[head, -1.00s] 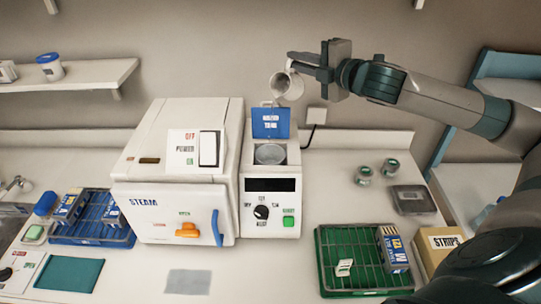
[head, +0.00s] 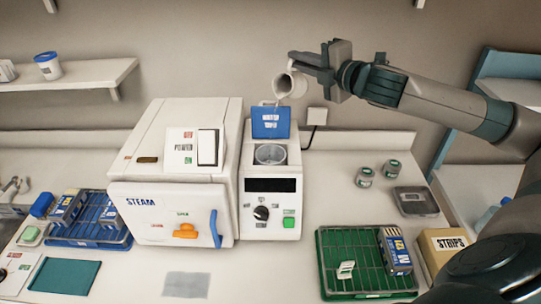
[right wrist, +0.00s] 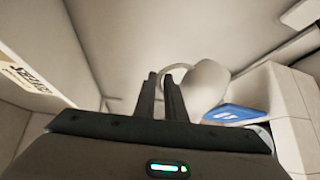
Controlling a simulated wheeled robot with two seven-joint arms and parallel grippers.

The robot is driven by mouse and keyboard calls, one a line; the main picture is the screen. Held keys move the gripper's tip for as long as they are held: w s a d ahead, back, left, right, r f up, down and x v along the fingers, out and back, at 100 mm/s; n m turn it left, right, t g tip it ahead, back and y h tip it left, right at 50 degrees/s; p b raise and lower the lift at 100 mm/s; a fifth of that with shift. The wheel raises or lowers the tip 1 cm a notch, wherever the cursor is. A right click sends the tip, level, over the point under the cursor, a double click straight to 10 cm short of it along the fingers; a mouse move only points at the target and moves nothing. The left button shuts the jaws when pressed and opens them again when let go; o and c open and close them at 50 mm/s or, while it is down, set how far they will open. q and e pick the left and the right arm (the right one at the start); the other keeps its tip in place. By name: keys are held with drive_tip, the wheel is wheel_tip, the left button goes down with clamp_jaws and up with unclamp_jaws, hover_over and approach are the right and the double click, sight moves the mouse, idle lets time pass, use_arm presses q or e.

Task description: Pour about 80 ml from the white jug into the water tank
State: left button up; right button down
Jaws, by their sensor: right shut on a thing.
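The white jug (head: 291,85) is tilted in the air above the raised blue lid (head: 270,122) of the water tank. A thin pale stream shows below its lip. My right gripper (head: 297,60) is shut on the jug's handle; the jug also shows in the right wrist view (right wrist: 207,84). The water tank (head: 270,154) is a round opening in the top of the narrow white unit, with its lid standing open behind it. The level inside is hard to read. My left gripper is not in view.
The white steam unit (head: 170,180) with a blue handle stands left of the tank. A green rack (head: 340,245), a strips box (head: 440,245), small jars (head: 365,177) and a grey box (head: 413,201) lie to the right. A blue rack (head: 95,235) is at left.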

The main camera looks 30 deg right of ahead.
drive_tip(key=shift+s+a+f+n+t+b, duration=0.15)
drive_tip(key=shift+a+n+t+b, duration=0.15)
drive_tip(key=shift+n+b, duration=0.35)
drive_tip(key=shift+m, duration=0.25)
drive_tip(key=d+r+m+p, duration=0.1)
drive_tip(key=p, duration=0.2)
drive_tip(key=w+d+r+m+g+p, duration=0.1)
drive_tip(key=d+m+p, duration=0.1)
drive_tip(key=p, duration=0.2)
drive_tip(key=shift+w+r, duration=0.1)
drive_tip(key=shift+r, duration=0.15)
drive_tip(key=shift+w+d+f+m+g+y+p, duration=0.15)
drive_tip(key=shift+d+f+m+g+y+p, duration=0.35)
drive_tip(key=shift+m+p, duration=0.3)
drive_tip(key=shift+f, duration=0.3)
drive_tip(key=shift+w+d+f+m+p, duration=0.15)
drive_tip(key=shift+d+m+p, duration=0.15)
drive_tip(key=shift+p, duration=0.2)
drive_tip(key=shift+w+d+f+m, duration=0.1)
drive_tip(key=shift+w+d+m, duration=0.1)
drive_tip(key=shift+d+m, duration=0.25)
